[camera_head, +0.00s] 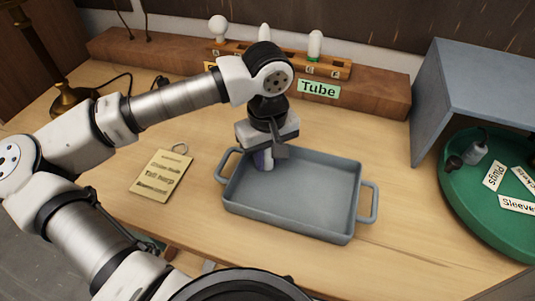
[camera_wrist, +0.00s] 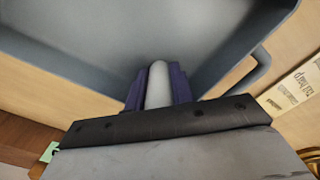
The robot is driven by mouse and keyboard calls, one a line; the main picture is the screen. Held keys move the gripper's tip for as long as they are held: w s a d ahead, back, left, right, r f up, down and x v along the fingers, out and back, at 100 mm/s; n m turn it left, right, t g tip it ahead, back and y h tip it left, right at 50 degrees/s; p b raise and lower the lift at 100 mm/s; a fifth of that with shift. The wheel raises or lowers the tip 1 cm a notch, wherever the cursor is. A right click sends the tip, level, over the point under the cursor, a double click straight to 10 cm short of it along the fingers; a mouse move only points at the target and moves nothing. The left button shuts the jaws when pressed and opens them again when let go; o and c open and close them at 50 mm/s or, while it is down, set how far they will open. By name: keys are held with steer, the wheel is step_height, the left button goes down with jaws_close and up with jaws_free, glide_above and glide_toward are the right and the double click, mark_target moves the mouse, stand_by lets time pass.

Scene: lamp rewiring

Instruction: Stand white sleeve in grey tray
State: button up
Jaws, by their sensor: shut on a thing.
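The grey tray (camera_head: 305,203) lies on the wooden table with a handle at each end. It fills much of the upper wrist view (camera_wrist: 200,45). My gripper (camera_head: 263,160) points down at the tray's far left corner. Its dark purple fingers (camera_wrist: 157,88) are shut on the white sleeve (camera_wrist: 158,83), a pale, round-ended piece between them. In the head view only a small pale part of the sleeve (camera_head: 268,160) shows below the wrist. It looks roughly upright. I cannot tell whether its bottom touches the tray floor.
A tan note card (camera_head: 162,176) lies left of the tray. A green round tray (camera_head: 470,200) with labels is at right, by a grey box (camera_head: 480,85). The tray's floor is otherwise clear.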

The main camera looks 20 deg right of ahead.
steer(key=shift+f, duration=0.2)
steer(key=o, duration=0.9)
steer(key=shift+r, duration=0.1)
steer(key=shift+o, duration=0.2)
steer(key=shift+r, duration=0.25)
step_height(320, 180, up, 12)
steer(key=b, duration=0.1)
steer(key=shift+b, duration=0.4)
steer(key=shift+f, duration=0.1)
